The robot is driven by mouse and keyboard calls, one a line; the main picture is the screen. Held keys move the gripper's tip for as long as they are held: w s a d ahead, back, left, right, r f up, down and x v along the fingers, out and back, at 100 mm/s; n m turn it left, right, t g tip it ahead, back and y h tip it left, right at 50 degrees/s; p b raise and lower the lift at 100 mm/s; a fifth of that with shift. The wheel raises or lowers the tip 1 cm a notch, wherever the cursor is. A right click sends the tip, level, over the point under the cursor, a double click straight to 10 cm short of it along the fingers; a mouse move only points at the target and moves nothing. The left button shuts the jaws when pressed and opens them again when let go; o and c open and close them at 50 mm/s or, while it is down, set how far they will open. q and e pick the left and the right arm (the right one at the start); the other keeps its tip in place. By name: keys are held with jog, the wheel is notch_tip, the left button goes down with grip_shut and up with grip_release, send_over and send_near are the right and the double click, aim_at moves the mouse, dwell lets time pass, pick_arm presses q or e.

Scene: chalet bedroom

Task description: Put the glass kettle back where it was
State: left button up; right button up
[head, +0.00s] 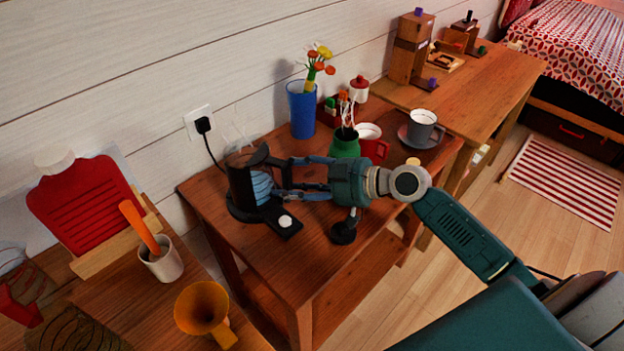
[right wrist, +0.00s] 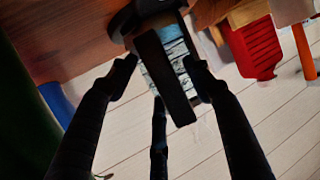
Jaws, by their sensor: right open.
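The glass kettle (head: 262,187), with bluish contents and a black lid and handle, stands upright at the left part of the small wooden table. It appears seated on its black base (head: 285,222), whose cord runs to the wall socket. My right gripper (head: 280,178) reaches it from the right, fingers pointing at the handle side. In the right wrist view the black handle (right wrist: 166,80) lies between the spread, open fingers (right wrist: 160,68), with gaps on both sides; the kettle's glass (right wrist: 178,50) shows behind it. My left gripper is not in view.
Close behind my right gripper stand a blue vase (head: 300,108) with flowers, a green pot (head: 344,146) and a red mug (head: 374,147). A grey cup (head: 422,126) stands on a saucer at the right. A yellow funnel-like cup (head: 203,308) is on the nearer left table.

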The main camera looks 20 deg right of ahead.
jog(key=b+v, duration=0.1)
jog(key=v, duration=1)
jog(key=shift+s, duration=0.1)
